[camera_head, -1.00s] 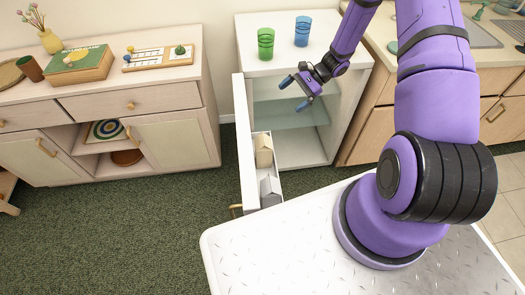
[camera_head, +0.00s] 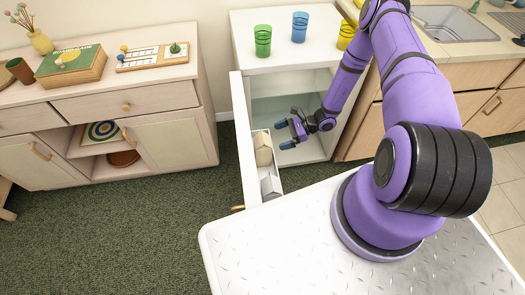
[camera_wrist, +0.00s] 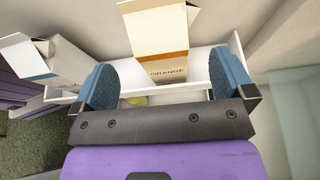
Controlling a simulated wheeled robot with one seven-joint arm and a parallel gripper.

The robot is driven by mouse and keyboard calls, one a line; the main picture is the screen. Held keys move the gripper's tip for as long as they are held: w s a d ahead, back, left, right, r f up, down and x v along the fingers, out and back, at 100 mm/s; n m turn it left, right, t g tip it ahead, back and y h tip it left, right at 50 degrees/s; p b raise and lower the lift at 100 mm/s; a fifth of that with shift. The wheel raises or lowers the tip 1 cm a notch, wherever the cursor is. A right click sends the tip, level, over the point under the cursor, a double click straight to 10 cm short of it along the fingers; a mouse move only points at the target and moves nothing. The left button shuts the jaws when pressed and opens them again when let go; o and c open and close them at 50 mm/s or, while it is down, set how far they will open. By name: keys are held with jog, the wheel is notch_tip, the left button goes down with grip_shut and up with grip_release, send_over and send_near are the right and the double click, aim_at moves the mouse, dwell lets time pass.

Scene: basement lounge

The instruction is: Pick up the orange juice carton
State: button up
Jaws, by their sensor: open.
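The orange juice carton (camera_head: 263,148) stands in the bin on the inner side of the open fridge door (camera_head: 243,135). In the wrist view the carton (camera_wrist: 160,42) is white and orange-brown with the word ORANGE, and lies ahead of my gripper between the lines of the two blue fingers. My gripper (camera_head: 283,135) is open and empty, just right of the carton in the head view; it also shows in the wrist view (camera_wrist: 165,60). I see a gap to the carton in the head view. The carton's lower part is partly hidden by the bin's rim.
A white-grey carton (camera_head: 270,186) stands in the same bin, nearer to me; it is left in the wrist view (camera_wrist: 45,60). Green (camera_head: 263,41), blue (camera_head: 300,27) and yellow (camera_head: 346,34) cups stand on the fridge top. A glass shelf (camera_head: 285,108) is behind my gripper.

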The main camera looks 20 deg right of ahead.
aim_at(268, 140)
jog(key=x, duration=0.8)
jog(key=shift+a, duration=0.25)
jog(key=c, duration=1.7)
